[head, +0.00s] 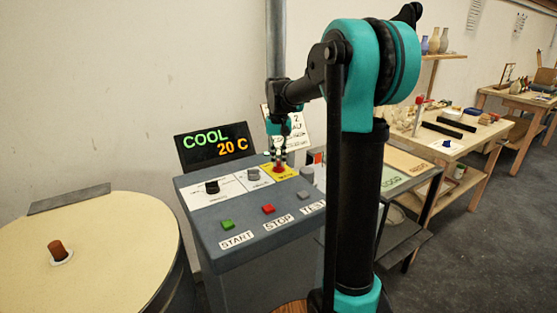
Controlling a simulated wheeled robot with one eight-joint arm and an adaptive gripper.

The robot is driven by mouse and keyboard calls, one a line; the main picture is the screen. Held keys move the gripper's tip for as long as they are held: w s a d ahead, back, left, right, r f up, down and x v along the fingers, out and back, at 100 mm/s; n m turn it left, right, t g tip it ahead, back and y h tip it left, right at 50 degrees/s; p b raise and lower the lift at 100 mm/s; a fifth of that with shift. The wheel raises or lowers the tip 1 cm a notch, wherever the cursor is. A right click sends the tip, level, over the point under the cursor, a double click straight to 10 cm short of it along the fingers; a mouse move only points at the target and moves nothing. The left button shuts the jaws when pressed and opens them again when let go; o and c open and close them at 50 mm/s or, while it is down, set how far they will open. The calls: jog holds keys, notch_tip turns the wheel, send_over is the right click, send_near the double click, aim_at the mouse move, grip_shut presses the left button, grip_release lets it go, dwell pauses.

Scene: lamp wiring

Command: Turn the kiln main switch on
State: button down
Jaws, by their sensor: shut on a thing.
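The kiln control console (265,233) stands in the middle of the head view. On its sloped top a red switch knob (279,169) sits on a yellow plate (291,172), which looks like the main switch. My gripper (279,162) reaches down from above and is shut on this red knob. The fingers partly hide the knob, so I cannot tell which way it is turned. A display (214,146) behind the console reads COOL in green and 20 C in orange.
A black dial (212,187) and a grey dial (253,173) sit left of the yellow plate. Green START (227,224), red STOP (268,209) and grey TEST (304,197) buttons line the front. The round kiln lid (110,250) is at left, a workbench (470,146) at right.

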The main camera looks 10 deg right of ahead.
aim_at(279, 162)
jog(key=shift+m, duration=1.5)
jog(key=c, duration=1.6)
grip_release()
notch_tip(279, 162, up, 12)
